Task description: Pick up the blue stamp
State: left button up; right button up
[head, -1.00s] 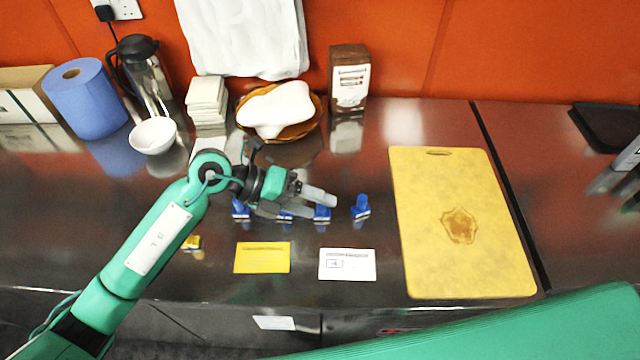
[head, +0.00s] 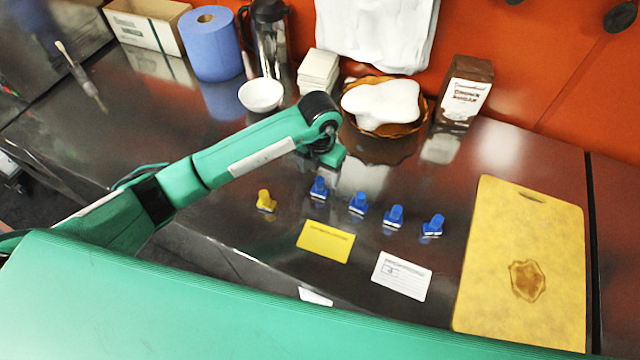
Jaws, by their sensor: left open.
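Several blue stamps stand in a row on the dark shiny counter: one far left (head: 319,188), one beside it (head: 358,203), a third (head: 394,217) and one far right (head: 433,226). A yellow stamp (head: 266,201) stands left of them. My left gripper (head: 333,178) points down just behind and above the leftmost blue stamp. It is open, its fingers are small and partly hidden by the wrist, and I see nothing held. I cannot tell if it touches that stamp. My right gripper is out of view.
A yellow card (head: 325,242) and a white card (head: 401,275) lie in front of the stamps. A yellow cutting board (head: 490,270) lies at right. Behind are a basket (head: 395,130), a brown box (head: 464,92), a white bowl (head: 261,95) and a blue roll (head: 210,45).

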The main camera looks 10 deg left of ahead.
aim_at(320, 179)
pick_arm(q)
jog(key=shift+f, duration=0.55)
jog(key=shift+f+p, duration=0.25)
jog(key=shift+p, duration=0.2)
notch_tip(320, 179, down, 3)
jog(key=shift+s+d+f+p, duration=0.1)
jog(key=shift+p, duration=0.9)
jog(key=shift+f, duration=0.7)
jog(key=c, duration=1.1)
